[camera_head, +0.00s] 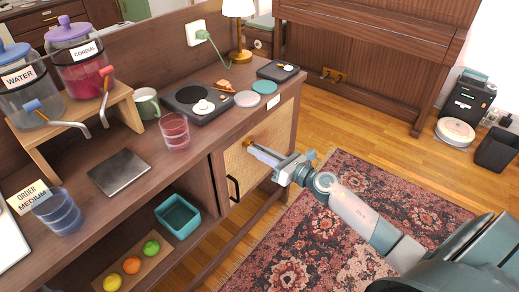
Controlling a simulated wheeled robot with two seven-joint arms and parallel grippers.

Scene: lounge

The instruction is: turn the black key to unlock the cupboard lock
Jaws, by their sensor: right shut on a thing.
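The cupboard (283,122) has a pale wooden door facing right, with a black handle (233,189) at its lower left. A small brass-coloured lock (247,142) sits near the upper left of the door. My right gripper (262,154) is shut at the lock, reaching in from the lower right. The black key is between its fingers and mostly hidden by them; I cannot tell its angle. My left gripper is not in view.
The counter above the cupboard holds a turntable-like black device (190,112), a pink glass (174,131), coasters (247,99) and a lamp (239,10). An open shelf left of the cupboard holds a teal bin (178,214). A patterned rug (330,225) covers the floor in front.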

